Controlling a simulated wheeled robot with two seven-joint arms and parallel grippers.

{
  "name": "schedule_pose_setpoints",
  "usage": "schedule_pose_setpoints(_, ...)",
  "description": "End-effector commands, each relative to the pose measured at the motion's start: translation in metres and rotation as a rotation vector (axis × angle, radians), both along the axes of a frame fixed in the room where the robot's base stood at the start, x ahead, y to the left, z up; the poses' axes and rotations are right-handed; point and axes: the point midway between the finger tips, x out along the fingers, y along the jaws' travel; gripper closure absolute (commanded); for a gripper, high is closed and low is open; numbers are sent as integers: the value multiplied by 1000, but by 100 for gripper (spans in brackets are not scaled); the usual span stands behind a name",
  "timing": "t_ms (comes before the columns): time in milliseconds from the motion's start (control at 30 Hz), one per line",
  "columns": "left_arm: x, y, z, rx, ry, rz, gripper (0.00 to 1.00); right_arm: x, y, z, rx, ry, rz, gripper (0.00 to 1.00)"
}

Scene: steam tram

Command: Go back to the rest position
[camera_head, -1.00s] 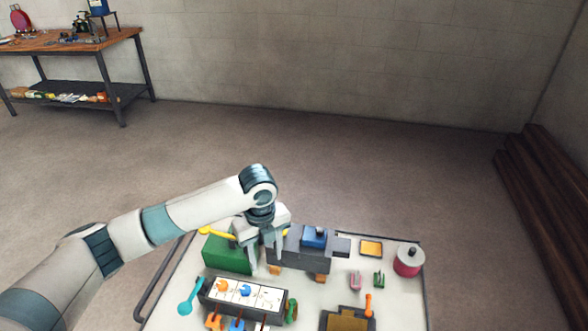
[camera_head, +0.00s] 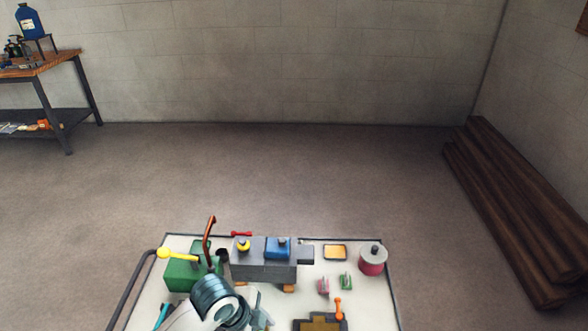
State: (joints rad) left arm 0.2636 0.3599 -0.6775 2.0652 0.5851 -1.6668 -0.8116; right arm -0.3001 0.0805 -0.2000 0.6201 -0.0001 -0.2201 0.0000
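My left arm (camera_head: 215,303) comes in at the bottom of the head view, low over the front left of the white table (camera_head: 376,308). My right gripper is not in view. On the table, a green box (camera_head: 180,277) with a yellow-knobbed lever (camera_head: 165,253) stands left of a grey block (camera_head: 258,268). The block carries a blue piece (camera_head: 278,247) and a yellow knob (camera_head: 243,244). A red-brown lever (camera_head: 209,236) rises by the green box.
A pink and grey cylinder (camera_head: 372,262), a tray with an orange inset (camera_head: 335,253) and small pink (camera_head: 323,286) and green pieces (camera_head: 346,281) sit at the right. A workbench (camera_head: 45,68) stands far left, dark wooden steps (camera_head: 510,215) at right. The floor between is clear.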

Motion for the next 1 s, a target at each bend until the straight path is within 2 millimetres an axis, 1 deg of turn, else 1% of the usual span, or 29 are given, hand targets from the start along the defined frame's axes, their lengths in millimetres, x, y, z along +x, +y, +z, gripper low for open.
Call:
schedule_pose_setpoints(33, -12, -1, -4, -27, 14, 71, 54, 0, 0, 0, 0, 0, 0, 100)
schedule_pose_setpoints(133, -29, 2, -9, -70, 33, 224, 54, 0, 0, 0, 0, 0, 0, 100)
schedule_pose_setpoints(267, -51, 14, -15, -113, 62, 432, 54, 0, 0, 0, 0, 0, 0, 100)
schedule_pose_setpoints(367, -69, 28, -20, -137, 86, 601, 54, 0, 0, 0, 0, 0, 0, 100)
schedule_pose_setpoints(467, -89, 46, -24, -153, 106, 773, 54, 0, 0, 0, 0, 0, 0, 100)
schedule_pose_setpoints(600, -118, 76, -29, -157, 126, 1000, 54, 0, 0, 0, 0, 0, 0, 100)
schedule_pose_setpoints(800, -148, 108, -31, -147, 134, 1210, 54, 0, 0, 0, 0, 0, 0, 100)
schedule_pose_setpoints(1000, -172, 132, -31, -131, 132, 1357, 54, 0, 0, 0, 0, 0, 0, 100)
